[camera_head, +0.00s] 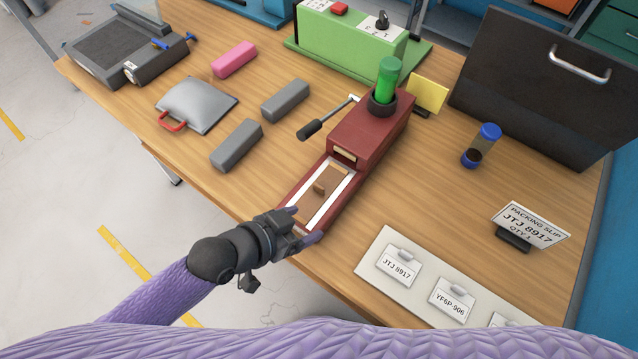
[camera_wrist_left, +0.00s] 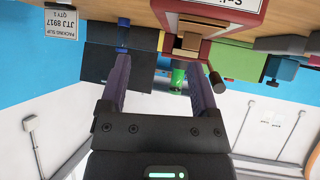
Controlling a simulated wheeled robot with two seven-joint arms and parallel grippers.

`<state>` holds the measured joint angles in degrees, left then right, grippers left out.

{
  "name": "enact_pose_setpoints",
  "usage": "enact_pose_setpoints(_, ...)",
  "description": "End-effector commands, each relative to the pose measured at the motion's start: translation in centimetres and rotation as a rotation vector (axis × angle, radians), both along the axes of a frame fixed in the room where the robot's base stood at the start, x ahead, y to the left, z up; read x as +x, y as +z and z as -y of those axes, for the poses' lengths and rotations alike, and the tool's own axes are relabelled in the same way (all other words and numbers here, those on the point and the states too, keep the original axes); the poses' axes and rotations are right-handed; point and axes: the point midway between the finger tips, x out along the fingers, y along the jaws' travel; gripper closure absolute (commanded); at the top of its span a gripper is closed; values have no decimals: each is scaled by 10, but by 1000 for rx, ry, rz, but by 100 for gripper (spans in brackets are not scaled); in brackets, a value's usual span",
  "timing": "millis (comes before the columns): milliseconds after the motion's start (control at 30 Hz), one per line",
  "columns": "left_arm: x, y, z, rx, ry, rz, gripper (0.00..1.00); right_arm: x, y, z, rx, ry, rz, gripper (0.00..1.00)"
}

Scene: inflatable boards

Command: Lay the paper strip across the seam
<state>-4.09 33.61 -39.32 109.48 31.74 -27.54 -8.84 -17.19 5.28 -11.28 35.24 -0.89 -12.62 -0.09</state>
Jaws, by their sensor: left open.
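I cannot single out the paper strip for certain. A flat tan-brown piece (camera_head: 328,184) with a small raised brown tab lies over a white bed at the near end of a red machine (camera_head: 372,128); its brown parts also show in the left wrist view (camera_wrist_left: 186,44). I cannot tell which line is the seam. My left gripper (camera_head: 305,224) is open and empty at the machine's near end, its fingers apart; they also show in the left wrist view (camera_wrist_left: 159,66). My right gripper is not in view.
A green bottle (camera_head: 388,76) stands on the machine, and a black-handled lever (camera_head: 312,128) sticks out left. Grey blocks (camera_head: 236,146) and a silver pouch (camera_head: 197,104) lie left. A label board (camera_head: 384,290), packing slip (camera_head: 530,226) and dark case (camera_head: 535,90) are right.

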Motion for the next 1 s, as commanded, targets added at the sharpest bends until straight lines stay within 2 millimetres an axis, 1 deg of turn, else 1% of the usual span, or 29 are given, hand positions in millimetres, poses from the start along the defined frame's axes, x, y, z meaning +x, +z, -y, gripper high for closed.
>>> enact_pose_setpoints(33,7,-1,-6,-13,-16,33,21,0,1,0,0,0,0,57)
enact_pose_setpoints(200,26,-1,-31,-62,-6,123,21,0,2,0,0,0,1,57)
enact_pose_setpoints(267,32,-4,-33,-70,1,138,21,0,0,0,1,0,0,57)
enact_pose_setpoints(433,53,-19,-12,-76,4,143,21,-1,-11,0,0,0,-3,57)
enact_pose_setpoints(567,66,-23,3,-77,4,142,21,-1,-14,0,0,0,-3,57)
enact_pose_setpoints(667,80,-25,20,-77,3,142,21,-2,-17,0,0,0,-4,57)
enact_pose_setpoints(700,85,-30,24,-77,3,141,21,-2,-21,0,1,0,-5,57)
enact_pose_setpoints(800,92,-35,32,-75,3,141,21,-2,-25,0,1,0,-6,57)
enact_pose_setpoints(1000,93,-34,33,-74,2,141,21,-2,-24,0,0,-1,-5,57)
